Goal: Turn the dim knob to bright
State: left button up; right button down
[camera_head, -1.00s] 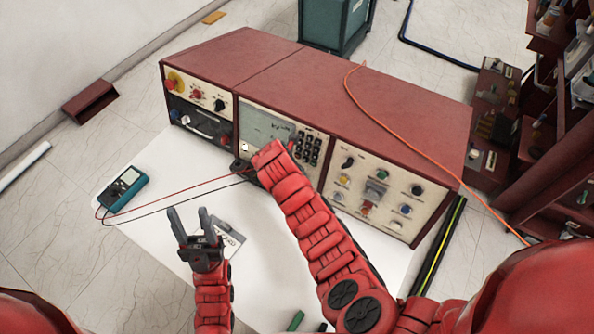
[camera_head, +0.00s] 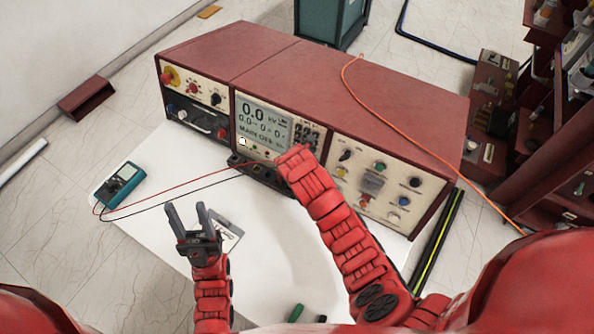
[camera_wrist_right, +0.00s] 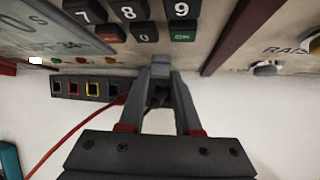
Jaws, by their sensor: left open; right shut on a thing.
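The test set's display (camera_head: 264,120) is lit and shows large dark digits, "0.0", with more text below; its corner also shows in the right wrist view (camera_wrist_right: 45,35). In the right wrist view my right gripper (camera_wrist_right: 160,76) is shut on a small grey knob (camera_wrist_right: 160,61) on the panel, just below the number keypad (camera_wrist_right: 140,18). The fingers hide most of the knob, and its marking cannot be read. In the head view my right arm hides that gripper and knob. My left gripper (camera_head: 188,217) is open and empty above the white table, away from the panel.
The red console (camera_head: 300,70) stands at the table's back. A teal meter (camera_head: 122,186) lies left, its red and black leads running to the console. An orange cable (camera_head: 400,130) crosses the console top. The white table (camera_head: 150,235) is mostly clear in front.

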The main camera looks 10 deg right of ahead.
jog(key=c, duration=0.9)
grip_release()
jog(key=shift+f, duration=0.1)
jog(key=shift+s+r, duration=0.15)
jog(key=shift+r, duration=0.35)
jog(key=p+v, duration=0.5)
jog(key=v, duration=1.1)
jog(key=shift+s+a+r, duration=0.1)
jog(key=shift+r, duration=0.1)
